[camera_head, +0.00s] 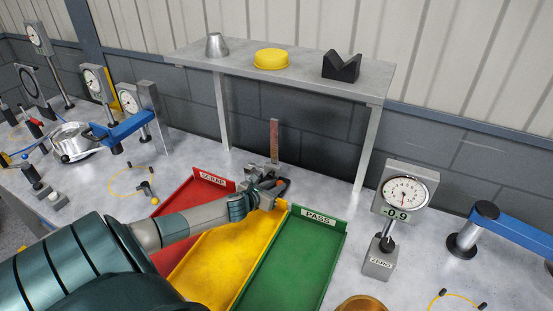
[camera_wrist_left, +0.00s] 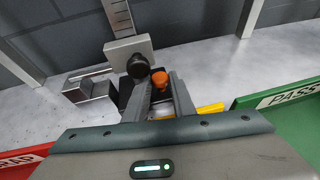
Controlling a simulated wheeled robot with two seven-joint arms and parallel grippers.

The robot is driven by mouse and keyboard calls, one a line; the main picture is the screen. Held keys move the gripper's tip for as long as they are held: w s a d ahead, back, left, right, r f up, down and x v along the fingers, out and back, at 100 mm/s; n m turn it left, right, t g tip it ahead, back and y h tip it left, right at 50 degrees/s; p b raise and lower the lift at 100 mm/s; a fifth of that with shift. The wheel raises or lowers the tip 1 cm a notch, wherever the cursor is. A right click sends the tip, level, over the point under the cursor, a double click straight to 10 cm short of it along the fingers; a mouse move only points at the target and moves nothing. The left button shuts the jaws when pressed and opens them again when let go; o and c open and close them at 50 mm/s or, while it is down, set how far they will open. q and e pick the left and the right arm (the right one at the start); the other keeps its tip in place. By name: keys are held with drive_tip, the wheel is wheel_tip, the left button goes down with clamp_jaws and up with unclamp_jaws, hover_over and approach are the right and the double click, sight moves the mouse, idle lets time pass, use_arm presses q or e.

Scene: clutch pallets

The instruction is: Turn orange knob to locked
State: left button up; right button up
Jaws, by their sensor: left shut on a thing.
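The orange knob (camera_wrist_left: 159,78) shows in the left wrist view on a grey gauge with an upright graduated scale (camera_wrist_left: 118,17). My left gripper (camera_wrist_left: 163,82) is shut on the knob, with one finger on each side of it. A black round knob (camera_wrist_left: 137,66) sits just left of it on the gauge's grey slider block (camera_wrist_left: 118,50). In the head view the scale (camera_head: 274,140) stands behind the trays, and my left gripper (camera_head: 270,192) reaches its base. The orange knob is hidden there. No lock marking is readable. My right gripper is not in view.
A dial gauge (camera_head: 404,192) stands to the right. A raised shelf (camera_head: 300,70) spans the back. Bench to the green tray's right is partly free.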

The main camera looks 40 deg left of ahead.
use_arm(q)
drive_tip(key=shift+a+m+h, duration=0.2)
drive_tip(key=shift+m+h, duration=0.6)
drive_tip(key=shift+h, duration=0.2)
drive_tip(key=o, duration=0.7)
drive_tip(key=shift+s, duration=0.1)
drive_tip(key=shift+b+v, duration=0.3)
drive_tip(key=shift+v, duration=0.55)
drive_tip(key=shift+b+v, duration=1.25)
drive_tip(key=shift+v, duration=6.45)
drive_tip(key=shift+s+f, duration=0.1)
drive_tip(key=shift+f, duration=0.05)
